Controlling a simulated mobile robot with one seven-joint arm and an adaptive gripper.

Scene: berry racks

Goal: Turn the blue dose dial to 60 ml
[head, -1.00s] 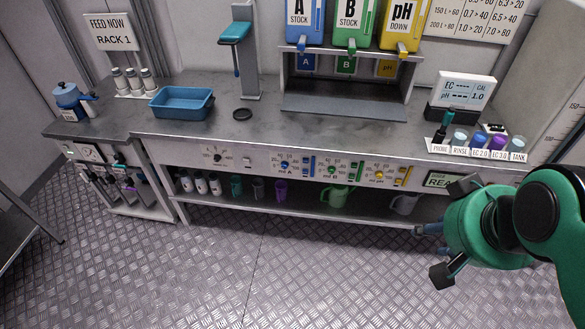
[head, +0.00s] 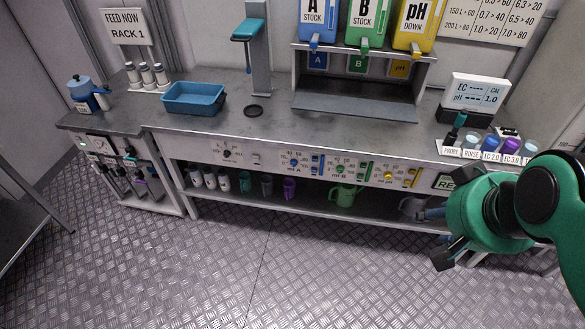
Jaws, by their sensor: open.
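The blue dose dial (head: 295,163) is a small round knob on the front panel of the bench, under the blue A stock container (head: 317,25). Its scale is too small to read. A blue slider strip (head: 318,165) is just right of it. My gripper (head: 437,236) is at the lower right of the head view, in front of the bench and well to the right of the dial, touching nothing I can see. Its fingers are spread and empty, partly hidden by my green wrist.
Green (head: 340,170) and yellow (head: 387,176) dials share the panel. A blue tray (head: 193,98) and a dispenser stand (head: 258,60) are on the bench. Bottles and a green jug (head: 344,196) fill the lower shelf. The metal floor (head: 230,260) in front is clear.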

